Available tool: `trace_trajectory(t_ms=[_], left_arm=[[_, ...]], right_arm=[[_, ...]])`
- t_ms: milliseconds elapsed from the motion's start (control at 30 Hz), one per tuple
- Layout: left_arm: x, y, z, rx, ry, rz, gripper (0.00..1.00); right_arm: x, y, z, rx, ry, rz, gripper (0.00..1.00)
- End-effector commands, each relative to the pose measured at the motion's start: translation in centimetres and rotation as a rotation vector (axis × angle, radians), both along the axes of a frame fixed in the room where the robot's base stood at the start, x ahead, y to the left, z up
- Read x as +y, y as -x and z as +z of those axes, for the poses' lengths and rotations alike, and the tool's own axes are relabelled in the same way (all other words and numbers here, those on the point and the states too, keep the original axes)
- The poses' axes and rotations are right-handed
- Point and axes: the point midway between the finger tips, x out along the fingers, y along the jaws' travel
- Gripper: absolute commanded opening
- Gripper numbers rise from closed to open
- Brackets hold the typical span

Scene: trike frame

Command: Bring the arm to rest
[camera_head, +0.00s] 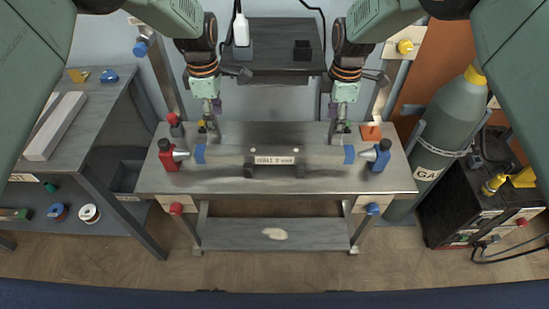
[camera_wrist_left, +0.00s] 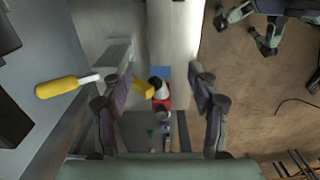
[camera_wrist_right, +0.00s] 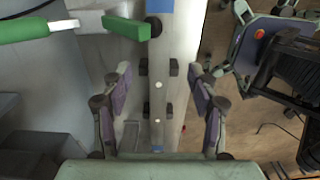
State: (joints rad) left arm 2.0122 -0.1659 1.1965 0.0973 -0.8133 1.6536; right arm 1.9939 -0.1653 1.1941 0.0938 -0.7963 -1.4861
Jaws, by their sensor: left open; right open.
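My left gripper (camera_head: 207,122) is above the left part of the workbench, behind the left end of a grey tube. In the left wrist view its two fingers (camera_wrist_left: 162,92) are spread. My right gripper (camera_head: 341,130) is above the right part of the bench, behind the tube's right end. In the right wrist view its fingers (camera_wrist_right: 160,95) are apart. The tube (camera_head: 225,155) lies across the bench with blue bands near both ends and a wall-thickness label. It also shows in the right wrist view (camera_wrist_right: 172,60). Neither gripper visibly holds anything.
A red clamp (camera_head: 166,154) and a blue clamp (camera_head: 380,155) stand at the tube's ends on the workbench (camera_head: 290,184). A side bench (camera_head: 90,115) is at left. A gas cylinder (camera_head: 445,130) and a dark machine (camera_head: 470,200) are at right. The front floor is clear.

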Motion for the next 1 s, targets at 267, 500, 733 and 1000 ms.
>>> trace_trajectory(t_ms=[267, 500, 733, 1000], left_arm=[[0.01, 0.00, -0.02, 0.000, 0.000, 0.000, 0.60], [0.01, 0.00, -0.02, 0.000, 0.000, 0.000, 0.60], [0.01, 0.00, -0.02, 0.000, 0.000, 0.000, 0.60], [0.01, 0.22, 0.00, -0.001, 0.000, 0.000, 0.60]], right_arm=[[0.02, 0.05, 1.56, 0.001, 0.000, 0.000, 0.60], [0.02, 0.03, 1.56, 0.001, 0.000, 0.000, 0.60], [0.01, 0.01, 1.56, 0.000, 0.000, 0.000, 0.60], [0.02, 0.23, 1.57, -0.001, -0.001, -0.001, 0.60]])
